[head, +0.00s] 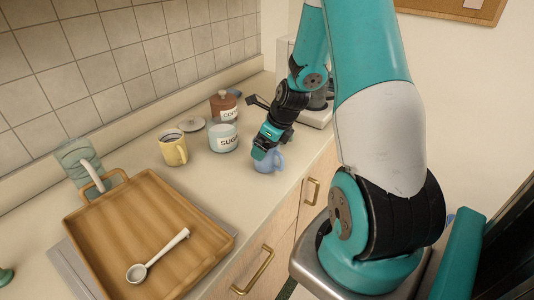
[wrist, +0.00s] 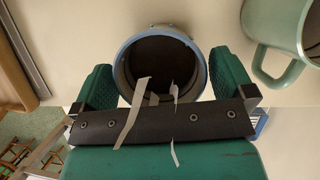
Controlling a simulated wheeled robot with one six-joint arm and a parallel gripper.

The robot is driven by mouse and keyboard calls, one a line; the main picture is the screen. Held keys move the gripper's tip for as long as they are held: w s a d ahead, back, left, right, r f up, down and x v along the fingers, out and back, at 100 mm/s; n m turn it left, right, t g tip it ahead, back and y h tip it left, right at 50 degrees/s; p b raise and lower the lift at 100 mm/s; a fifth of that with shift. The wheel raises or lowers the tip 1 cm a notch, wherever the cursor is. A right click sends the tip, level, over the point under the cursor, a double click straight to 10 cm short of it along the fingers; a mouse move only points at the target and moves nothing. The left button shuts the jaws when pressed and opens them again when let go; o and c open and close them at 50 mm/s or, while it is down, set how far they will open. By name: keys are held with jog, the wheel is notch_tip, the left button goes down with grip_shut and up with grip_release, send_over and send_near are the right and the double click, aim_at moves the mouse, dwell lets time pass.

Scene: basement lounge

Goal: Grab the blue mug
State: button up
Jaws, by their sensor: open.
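The blue mug (head: 268,163) stands on the counter near its front edge, partly hidden by my gripper (head: 266,146) in the head view. In the wrist view I look down into its round dark opening with a blue rim (wrist: 123,52). My gripper (wrist: 162,70) is open, with one green finger on each side of the mug. I cannot tell whether either finger touches it.
A sugar jar (head: 223,138), a yellow mug (head: 173,148) and a brown jar (head: 223,106) stand behind and left. A wooden tray (head: 100,245) with a spoon (head: 155,257) lies nearer. A pale green vessel (wrist: 273,22) is close by in the wrist view.

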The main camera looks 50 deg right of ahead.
jog(key=shift+x, duration=0.85)
jog(key=shift+c, duration=0.5)
jog(key=c, duration=1)
jog(key=shift+r, duration=0.1)
